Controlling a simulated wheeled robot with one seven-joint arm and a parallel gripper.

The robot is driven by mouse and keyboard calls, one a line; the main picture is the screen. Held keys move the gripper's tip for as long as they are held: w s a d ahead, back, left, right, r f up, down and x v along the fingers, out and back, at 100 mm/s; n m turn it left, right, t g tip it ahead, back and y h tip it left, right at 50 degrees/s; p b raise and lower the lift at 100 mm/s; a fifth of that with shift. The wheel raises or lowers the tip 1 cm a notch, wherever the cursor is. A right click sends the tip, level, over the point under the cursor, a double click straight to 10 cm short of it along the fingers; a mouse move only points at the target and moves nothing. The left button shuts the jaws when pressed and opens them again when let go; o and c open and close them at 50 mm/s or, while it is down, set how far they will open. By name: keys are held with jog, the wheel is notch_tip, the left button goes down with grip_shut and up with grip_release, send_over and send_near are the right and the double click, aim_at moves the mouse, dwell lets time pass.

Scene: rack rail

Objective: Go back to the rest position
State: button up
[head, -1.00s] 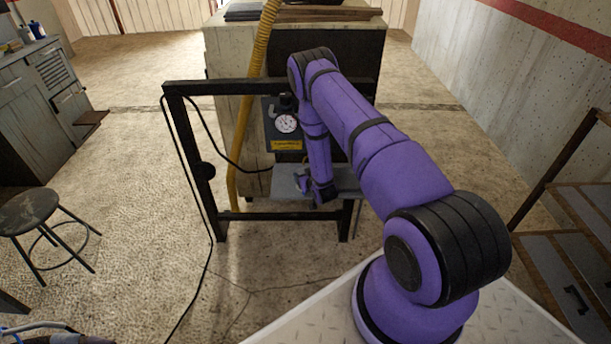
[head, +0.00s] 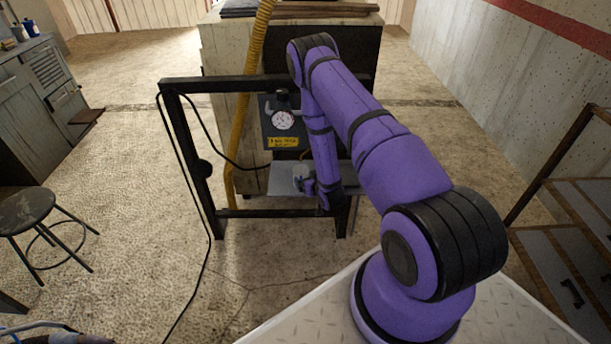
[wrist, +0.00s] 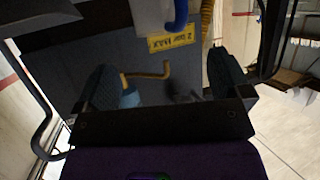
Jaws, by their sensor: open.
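My gripper (head: 309,186) is low in front of the grey shelf of the black frame, at the lower end of my purple arm. In the wrist view its two dark fingers (wrist: 163,82) stand wide apart with nothing clamped between them. A small pale cup-like thing (head: 299,172) stands on the shelf just left of the gripper. I cannot tell whether they touch.
A black frame (head: 198,160) carries a dark panel with a round gauge (head: 282,120) and a yellow label (head: 283,142). The grey shelf (head: 281,182) is below. A black cable (head: 211,240) and yellow hose (head: 243,130) hang nearby. A stool (head: 27,211) stands left; open floor lies between.

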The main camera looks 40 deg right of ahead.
jog(key=w+a+r+g, duration=0.1)
jog(key=w+a+r, duration=0.1)
jog(key=r, duration=0.9)
jog(key=w+a+r+g, duration=0.1)
jog(key=w+r, duration=0.2)
jog(key=r, duration=0.7)
jog(key=s+a+r+g+y, duration=0.1)
jog(key=s+a+r, duration=0.15)
jog(key=r, duration=0.65)
jog(key=s+a+r+g, duration=0.1)
jog(key=s+a+r, duration=0.15)
jog(key=r, duration=0.65)
jog(key=s+a+r+n+g+y, duration=0.15)
jog(key=s+a+r, duration=0.45)
jog(key=s+r, duration=0.7)
jog(key=s+a+r+g, duration=0.1)
jog(key=s+a+r, duration=0.1)
jog(key=s, duration=0.8)
jog(key=s+a+r+g, duration=0.1)
jog(key=s+a+r, duration=0.1)
jog(key=s, duration=0.8)
jog(key=shift+s+a+r+n+g, duration=0.25)
jog(key=shift+r+n+g, duration=0.15)
jog(key=shift+r, duration=0.4)
